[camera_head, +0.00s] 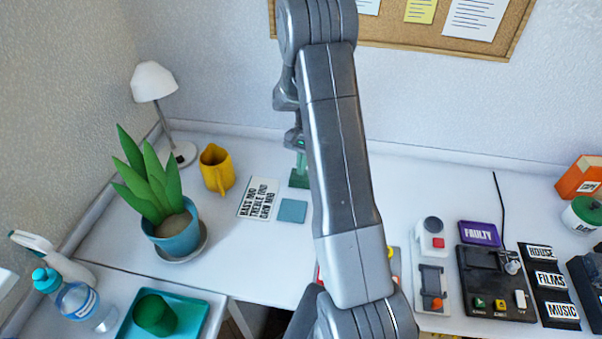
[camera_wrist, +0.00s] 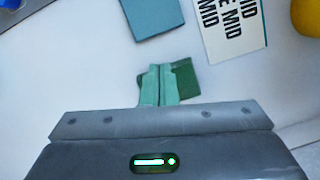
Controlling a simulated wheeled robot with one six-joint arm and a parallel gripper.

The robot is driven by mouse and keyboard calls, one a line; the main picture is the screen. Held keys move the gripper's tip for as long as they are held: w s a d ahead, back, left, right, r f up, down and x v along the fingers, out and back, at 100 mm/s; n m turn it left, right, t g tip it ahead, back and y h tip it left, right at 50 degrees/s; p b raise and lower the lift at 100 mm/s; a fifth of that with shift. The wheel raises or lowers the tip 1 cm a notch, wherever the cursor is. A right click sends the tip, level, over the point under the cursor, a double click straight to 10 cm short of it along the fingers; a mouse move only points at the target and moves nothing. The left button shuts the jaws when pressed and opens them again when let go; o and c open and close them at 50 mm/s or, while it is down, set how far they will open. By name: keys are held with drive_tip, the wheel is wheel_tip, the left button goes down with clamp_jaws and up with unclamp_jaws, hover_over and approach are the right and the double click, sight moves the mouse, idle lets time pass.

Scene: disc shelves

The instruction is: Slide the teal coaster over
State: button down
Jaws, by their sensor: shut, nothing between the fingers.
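The teal coaster (camera_head: 292,211) is a flat square on the white desk, beside a white card with black print. In the wrist view the teal coaster (camera_wrist: 152,17) is at the top, apart from my fingers. A dark green square (camera_head: 298,181) lies farther back on the desk. In the wrist view the dark green square (camera_wrist: 184,79) shows beside and partly behind my fingertips. My gripper (camera_head: 301,167) is shut and empty, with its green fingertips (camera_wrist: 159,70) over or at the dark green square. I cannot tell whether they touch it.
The printed card (camera_head: 258,198) lies left of the teal coaster, with a yellow mug (camera_head: 217,170) beyond it. A potted plant (camera_head: 178,232) stands farther left. A black device (camera_head: 494,284) and labelled cards are at the right. Bare desk lies in front of the coaster.

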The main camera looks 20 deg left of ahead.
sight(298, 198)
drive_tip(key=p+x, duration=0.1)
drive_tip(key=x, duration=0.7)
drive_tip(key=shift+s+f, duration=0.2)
drive_tip(key=shift+f, duration=0.15)
